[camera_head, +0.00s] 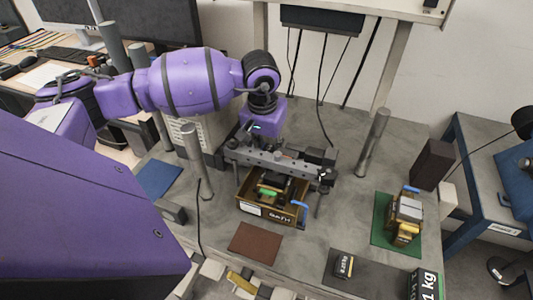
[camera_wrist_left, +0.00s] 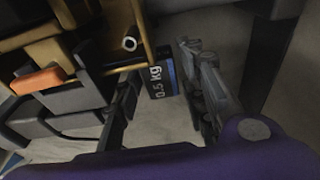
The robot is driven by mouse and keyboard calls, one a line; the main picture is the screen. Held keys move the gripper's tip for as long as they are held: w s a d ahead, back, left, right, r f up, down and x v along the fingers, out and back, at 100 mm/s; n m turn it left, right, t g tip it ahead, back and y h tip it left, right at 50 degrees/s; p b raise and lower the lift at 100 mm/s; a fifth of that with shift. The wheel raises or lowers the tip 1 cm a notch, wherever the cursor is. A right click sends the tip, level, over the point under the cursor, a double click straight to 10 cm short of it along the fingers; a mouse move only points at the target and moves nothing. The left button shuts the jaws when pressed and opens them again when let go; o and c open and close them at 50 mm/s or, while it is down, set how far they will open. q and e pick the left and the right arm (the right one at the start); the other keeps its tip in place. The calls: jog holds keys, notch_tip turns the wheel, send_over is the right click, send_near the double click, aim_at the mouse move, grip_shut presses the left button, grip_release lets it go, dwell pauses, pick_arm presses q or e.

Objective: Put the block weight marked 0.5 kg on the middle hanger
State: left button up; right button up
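The block weight marked 0.5 kg (camera_wrist_left: 164,82) is dark with white lettering and a blue stripe. In the left wrist view it lies between the fingers of my left gripper (camera_wrist_left: 162,80), which stand apart with visible room on the left side. In the head view my left gripper (camera_head: 262,125) is mostly hidden at the end of the purple arm, behind the dark lever bar (camera_head: 280,165). I cannot pick out the 0.5 kg block there. The bar's hangers are small, and I cannot tell the middle one apart. My right gripper is not in view.
A tool tray (camera_head: 265,213) stands under the bar; an orange-ended item (camera_wrist_left: 38,81) shows beside the gripper. Grey posts (camera_head: 195,160) (camera_head: 373,142) stand either side. A 0.25 kg block (camera_head: 343,267), a 1 kg block (camera_head: 425,284) and a green mat (camera_head: 380,225) are at right.

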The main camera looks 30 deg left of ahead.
pick_arm(q)
grip_shut()
jog(key=shift+r, duration=0.1)
